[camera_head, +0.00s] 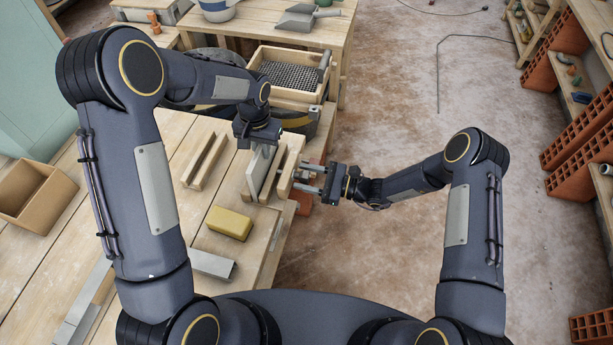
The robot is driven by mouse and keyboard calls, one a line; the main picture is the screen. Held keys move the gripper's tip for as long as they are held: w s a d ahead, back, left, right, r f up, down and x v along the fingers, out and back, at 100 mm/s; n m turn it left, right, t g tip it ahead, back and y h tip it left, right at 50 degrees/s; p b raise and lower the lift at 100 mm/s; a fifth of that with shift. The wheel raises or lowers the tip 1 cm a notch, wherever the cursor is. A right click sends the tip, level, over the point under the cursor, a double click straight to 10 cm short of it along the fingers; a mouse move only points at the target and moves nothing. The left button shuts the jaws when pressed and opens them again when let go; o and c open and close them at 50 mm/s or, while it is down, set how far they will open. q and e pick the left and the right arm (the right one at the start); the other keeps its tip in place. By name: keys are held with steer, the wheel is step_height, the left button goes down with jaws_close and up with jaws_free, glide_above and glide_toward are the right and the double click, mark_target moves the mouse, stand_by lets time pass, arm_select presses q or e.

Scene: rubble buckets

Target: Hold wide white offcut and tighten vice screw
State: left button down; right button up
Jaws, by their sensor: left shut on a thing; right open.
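The wide white offcut (260,160) stands upright between the wooden jaws of the vice (287,171) at the right edge of the workbench. My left gripper (259,145) is above it, shut on its top edge. My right gripper (306,178) is open to the right of the vice, off the bench edge. Its two fingers point left at the vice's outer jaw, one on the far side and one on the near side. The vice screw is too small and hidden around the fingers to make out clearly.
A yellow sponge-like block (230,223), a slotted wooden piece (205,161) and a metal channel (211,264) lie on the bench. A cardboard box (38,196) sits at left. A wooden sieve (291,76) stands behind. Red hollow bricks (571,183) line the right; the floor between is clear.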

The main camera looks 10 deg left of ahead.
steer(key=c, duration=0.9)
steer(key=m, duration=0.4)
steer(key=shift+m, duration=0.3)
steer(key=m, duration=0.5)
steer(key=shift+w+m, duration=0.1)
steer(key=shift+m, duration=0.2)
steer(key=m, duration=0.4)
steer(key=shift+m, duration=0.3)
steer(key=m, duration=0.4)
steer(key=shift+m, duration=0.4)
steer(key=shift+d, duration=0.1)
